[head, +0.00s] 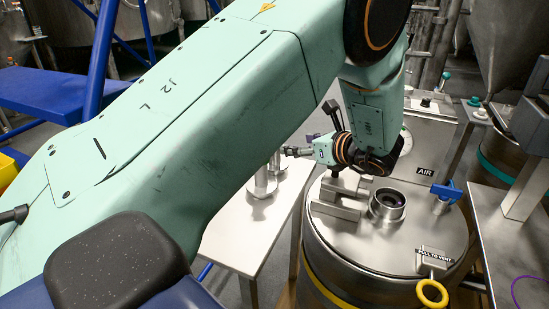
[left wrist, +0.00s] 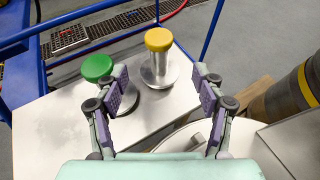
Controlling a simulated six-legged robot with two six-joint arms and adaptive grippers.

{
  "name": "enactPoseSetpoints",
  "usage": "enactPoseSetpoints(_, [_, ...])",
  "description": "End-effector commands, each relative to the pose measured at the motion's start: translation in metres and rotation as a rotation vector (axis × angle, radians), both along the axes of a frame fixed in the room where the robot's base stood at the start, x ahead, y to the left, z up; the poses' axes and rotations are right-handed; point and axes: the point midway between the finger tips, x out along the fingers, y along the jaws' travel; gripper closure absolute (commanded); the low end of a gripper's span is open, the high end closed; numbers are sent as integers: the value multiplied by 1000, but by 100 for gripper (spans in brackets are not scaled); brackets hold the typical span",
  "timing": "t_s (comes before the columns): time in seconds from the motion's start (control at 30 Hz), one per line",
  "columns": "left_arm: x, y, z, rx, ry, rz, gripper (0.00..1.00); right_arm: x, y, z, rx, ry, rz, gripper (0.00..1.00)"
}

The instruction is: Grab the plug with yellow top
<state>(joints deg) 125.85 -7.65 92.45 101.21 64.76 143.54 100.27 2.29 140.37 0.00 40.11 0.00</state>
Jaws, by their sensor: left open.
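The plug with the yellow top (left wrist: 159,40) stands upright on a white table, with a shiny metal stem and round base, in the left wrist view. My left gripper (left wrist: 162,84) is open, its two purple-padded fingers spread. The yellow-topped plug appears between and beyond the fingertips, apart from them. A plug with a green top (left wrist: 97,67) stands to its left, partly hidden behind the left finger. In the head view my left gripper (head: 297,151) is above the table beside metal plug bodies (head: 262,182); my arm hides their tops. My right gripper is not in view.
The white table (head: 241,233) has a blue frame behind it. A round steel vessel (head: 335,245) with fittings on its lid stands right of it, carrying a blue valve handle (head: 446,191) and a yellow ring (head: 432,293). A yellow-banded cylinder (left wrist: 307,86) is at right in the wrist view.

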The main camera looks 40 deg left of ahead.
Motion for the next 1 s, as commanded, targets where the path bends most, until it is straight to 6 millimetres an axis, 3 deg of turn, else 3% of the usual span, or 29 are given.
enactPoseSetpoints(0.3, [6,46,-23,-2,2,3,31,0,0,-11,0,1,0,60])
enactPoseSetpoints(0.53, [10,62,-28,-2,2,3,31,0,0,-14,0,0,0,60])
enactPoseSetpoints(0.8, [18,97,-43,-2,1,2,31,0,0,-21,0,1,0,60])
enactPoseSetpoints(1.0, [20,104,-44,0,1,1,31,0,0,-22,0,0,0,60])
